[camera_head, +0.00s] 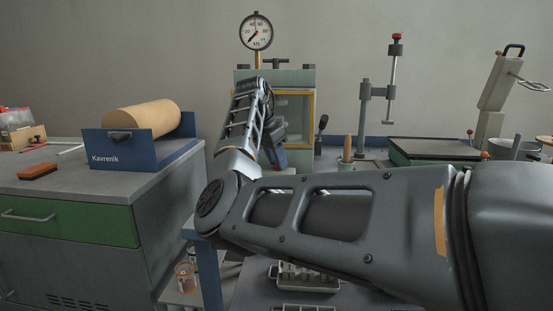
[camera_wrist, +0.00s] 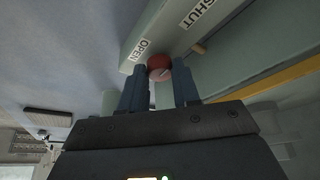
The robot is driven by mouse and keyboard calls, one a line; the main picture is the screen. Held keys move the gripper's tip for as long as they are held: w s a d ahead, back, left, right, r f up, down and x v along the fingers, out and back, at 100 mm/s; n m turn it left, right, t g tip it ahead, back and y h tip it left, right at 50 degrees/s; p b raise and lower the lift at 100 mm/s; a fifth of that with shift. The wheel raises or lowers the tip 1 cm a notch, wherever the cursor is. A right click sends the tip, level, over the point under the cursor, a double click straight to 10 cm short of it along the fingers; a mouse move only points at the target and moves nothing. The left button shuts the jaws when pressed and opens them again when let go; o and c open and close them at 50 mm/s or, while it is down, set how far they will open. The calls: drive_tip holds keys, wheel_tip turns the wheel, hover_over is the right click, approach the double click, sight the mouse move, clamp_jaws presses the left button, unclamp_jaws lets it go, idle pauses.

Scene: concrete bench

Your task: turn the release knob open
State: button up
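The release knob (camera_wrist: 159,67) is round and red, in the wrist view on the edge of a pale green body (camera_wrist: 225,50). An OPEN label (camera_wrist: 140,49) is beside it on the left; a SHUT label (camera_wrist: 202,13) is farther up and right. My gripper (camera_wrist: 160,76) has its two blue-grey fingers apart, one on each side of the knob. I cannot tell whether both touch it. In the head view my forearm and wrist reach to the green press (camera_head: 300,77) with an orange-framed window; the knob and fingertips are hidden there.
A pressure gauge (camera_head: 256,31) stands above the press. A black-knobbed lever (camera_head: 322,124) is at its right. A blue Kavrenik roll holder (camera_head: 107,154) sits on the left cabinet. A red-topped stand (camera_head: 397,38) is to the right.

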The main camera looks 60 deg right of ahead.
clamp_jaws()
